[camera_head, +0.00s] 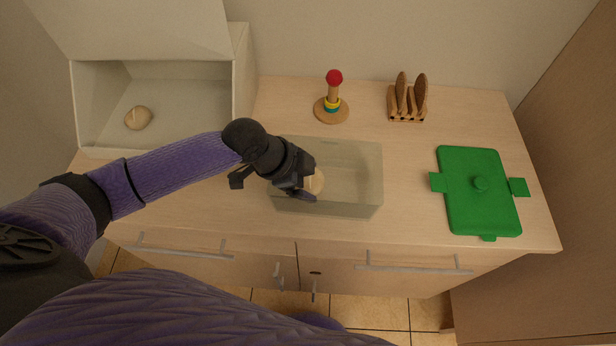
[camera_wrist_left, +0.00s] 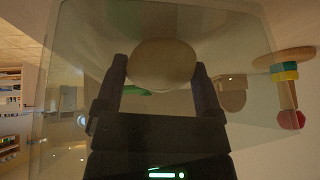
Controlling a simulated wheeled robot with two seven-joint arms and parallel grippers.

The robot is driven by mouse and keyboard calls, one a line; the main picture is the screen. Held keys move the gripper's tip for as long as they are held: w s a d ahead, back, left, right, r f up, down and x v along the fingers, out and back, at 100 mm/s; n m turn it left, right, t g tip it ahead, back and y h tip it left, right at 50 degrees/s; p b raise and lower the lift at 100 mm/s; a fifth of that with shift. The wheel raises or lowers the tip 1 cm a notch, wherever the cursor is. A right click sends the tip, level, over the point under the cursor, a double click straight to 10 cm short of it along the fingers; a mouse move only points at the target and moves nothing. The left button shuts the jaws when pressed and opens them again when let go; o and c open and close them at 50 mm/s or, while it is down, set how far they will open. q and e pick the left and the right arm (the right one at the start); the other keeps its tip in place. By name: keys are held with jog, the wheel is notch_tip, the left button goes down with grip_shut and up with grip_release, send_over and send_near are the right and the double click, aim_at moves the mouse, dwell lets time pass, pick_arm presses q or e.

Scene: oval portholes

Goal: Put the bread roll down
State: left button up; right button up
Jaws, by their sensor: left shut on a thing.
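My left gripper (camera_head: 306,186) is shut on a pale round bread roll (camera_head: 315,182) at the clear container (camera_head: 362,165) on the counter. In the left wrist view the bread roll (camera_wrist_left: 163,62) sits between the two dark fingers (camera_wrist_left: 160,84), with the see-through container (camera_wrist_left: 240,50) around it. I cannot tell whether the roll touches the container's floor. A second roll (camera_head: 138,118) lies inside the open white bread box (camera_head: 242,85) at the left. My right gripper is not in view.
A ring stacker (camera_head: 332,105) with a red top and a wooden rack (camera_head: 407,104) with brown slices stand at the back. The counter (camera_head: 405,185) is bare between the container and the green dish.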

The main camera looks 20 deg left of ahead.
pick_arm(q)
jog(key=o, duration=1)
jog(key=shift+c, duration=0.2)
jog(key=p+v, duration=0.4)
jog(key=v, duration=0.8)
jog(key=shift+w+d, duration=0.1)
jog(key=shift+r, duration=0.15)
